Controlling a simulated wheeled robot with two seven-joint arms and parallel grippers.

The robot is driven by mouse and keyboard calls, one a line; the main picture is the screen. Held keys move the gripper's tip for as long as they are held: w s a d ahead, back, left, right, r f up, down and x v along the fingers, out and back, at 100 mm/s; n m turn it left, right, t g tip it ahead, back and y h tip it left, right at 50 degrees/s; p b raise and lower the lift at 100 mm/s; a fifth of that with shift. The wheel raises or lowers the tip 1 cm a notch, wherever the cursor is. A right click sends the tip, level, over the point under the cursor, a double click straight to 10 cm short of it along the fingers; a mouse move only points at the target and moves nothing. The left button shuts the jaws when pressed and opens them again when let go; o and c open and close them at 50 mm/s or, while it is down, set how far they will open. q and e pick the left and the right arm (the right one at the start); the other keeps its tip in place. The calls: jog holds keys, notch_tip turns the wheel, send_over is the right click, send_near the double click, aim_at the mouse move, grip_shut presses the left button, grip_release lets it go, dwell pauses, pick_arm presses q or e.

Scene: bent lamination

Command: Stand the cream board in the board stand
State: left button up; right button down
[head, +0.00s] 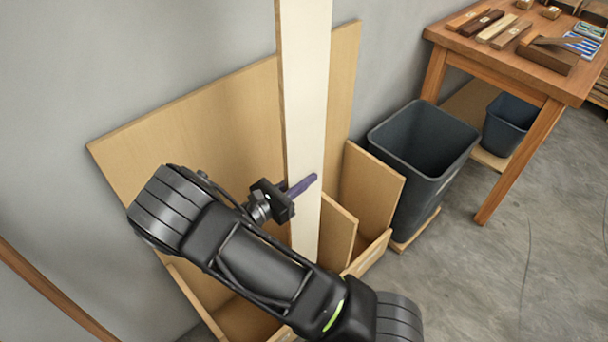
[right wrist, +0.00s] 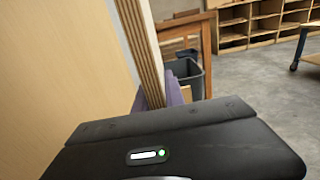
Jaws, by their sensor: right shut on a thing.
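The cream board (head: 306,95) stands upright in the head view, long and narrow, its top cut off by the frame. My right gripper (head: 301,186) is shut on the board, with a purple finger across its face. In the right wrist view the board's layered edge (right wrist: 146,50) rises between the purple fingers (right wrist: 173,92). The wooden board stand (head: 372,190), with a tall back panel and dividers, is against the wall. The board's lower part is among the stand's dividers; my arm hides some of it, and I cannot tell whether its bottom end rests. My left gripper is not in view.
A dark grey bin (head: 424,140) stands right of the stand. A wooden workbench (head: 500,62) with wood pieces and tools is at the upper right, with a smaller bin (head: 508,122) beneath it. The concrete floor (head: 500,270) at the right is clear.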

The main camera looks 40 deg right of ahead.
aim_at(303, 211)
jog(key=shift+f+b, duration=3.65)
jog(key=shift+f, duration=1.95)
jog(key=shift+f+b, duration=1.05)
jog(key=shift+f, duration=0.45)
jog(key=shift+w, duration=0.15)
jog(key=shift+n, duration=0.3)
jog(key=shift+w+a+b, duration=0.2)
jog(key=shift+w+b, duration=0.55)
jog(key=shift+w, duration=1.65)
jog(key=c, duration=1.3)
grip_release()
